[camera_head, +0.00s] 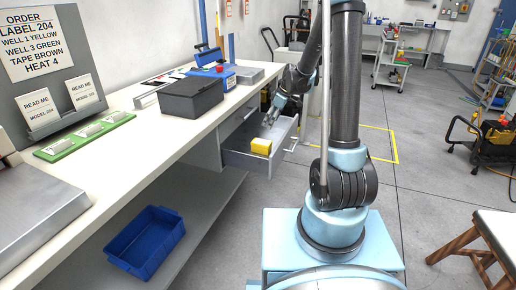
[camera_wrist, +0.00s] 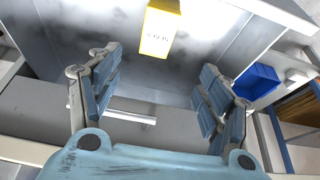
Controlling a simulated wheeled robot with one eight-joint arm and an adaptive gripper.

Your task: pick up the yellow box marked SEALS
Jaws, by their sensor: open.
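The yellow box (camera_head: 261,146) sits in the open grey drawer (camera_head: 250,162) under the workbench, near the drawer's front. In the wrist view the yellow box (camera_wrist: 160,30) shows near the top edge, with small dark lettering that is too blurred to read. My gripper (camera_head: 270,118) is over the drawer, behind the box in the head view. In the wrist view my gripper (camera_wrist: 158,92) is open, its two fingers wide apart with nothing between them. The box lies beyond the fingertips, apart from them.
The drawer walls stand around the box. The workbench (camera_head: 150,128) is on the left, with a dark grey case (camera_head: 190,97) on top. A blue bin (camera_head: 147,242) is on the lower shelf and also shows in the wrist view (camera_wrist: 258,80).

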